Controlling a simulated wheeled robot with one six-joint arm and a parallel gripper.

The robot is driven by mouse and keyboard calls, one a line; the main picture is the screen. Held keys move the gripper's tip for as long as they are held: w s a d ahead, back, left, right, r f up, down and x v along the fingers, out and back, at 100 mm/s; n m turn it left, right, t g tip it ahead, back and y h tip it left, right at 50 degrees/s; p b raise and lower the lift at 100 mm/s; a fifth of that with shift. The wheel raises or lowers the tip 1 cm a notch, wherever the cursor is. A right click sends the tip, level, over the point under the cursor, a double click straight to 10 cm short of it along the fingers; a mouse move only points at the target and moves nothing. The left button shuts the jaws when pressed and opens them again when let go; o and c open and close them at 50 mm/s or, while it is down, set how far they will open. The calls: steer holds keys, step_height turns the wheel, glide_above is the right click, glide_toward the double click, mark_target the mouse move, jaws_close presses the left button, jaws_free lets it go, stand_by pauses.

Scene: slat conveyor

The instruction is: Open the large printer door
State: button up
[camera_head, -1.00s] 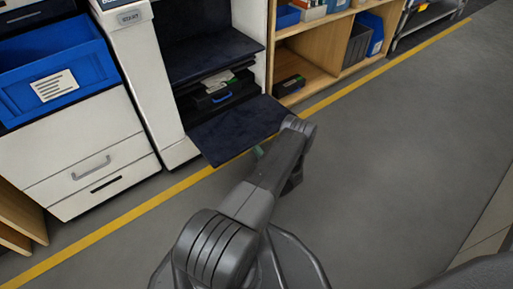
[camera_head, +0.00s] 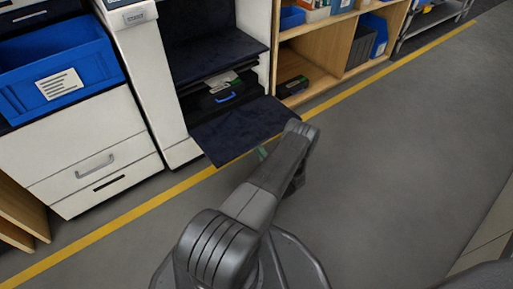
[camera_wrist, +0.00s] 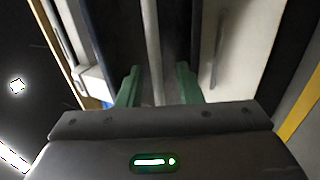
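The large printer door (camera_head: 240,130) is a dark panel folded down and out from the white printer (camera_head: 160,90). It sticks out roughly level over the yellow floor line, with the dark interior exposed above it. My gripper (camera_head: 263,153) is mostly hidden behind my arm, just beyond and below the door's front edge; a bit of green finger shows. In the wrist view my gripper (camera_wrist: 158,88) has its two green fingers apart, with a gap between them. Dark surfaces and a pale strip show beyond the fingers. I cannot tell whether either finger touches the door.
A white drawer cabinet (camera_head: 100,150) with a blue bin (camera_head: 50,75) stands left of the printer. A wooden shelf (camera_head: 310,75) with boxes stands to the right. A yellow line (camera_head: 110,225) runs along the floor. The grey floor (camera_head: 390,150) at right is clear.

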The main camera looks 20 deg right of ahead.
steer(key=v, duration=1.1)
steer(key=x, duration=1.1)
steer(key=shift+w+r, duration=0.25)
steer(key=shift+r, duration=0.1)
steer(key=shift+a, duration=0.15)
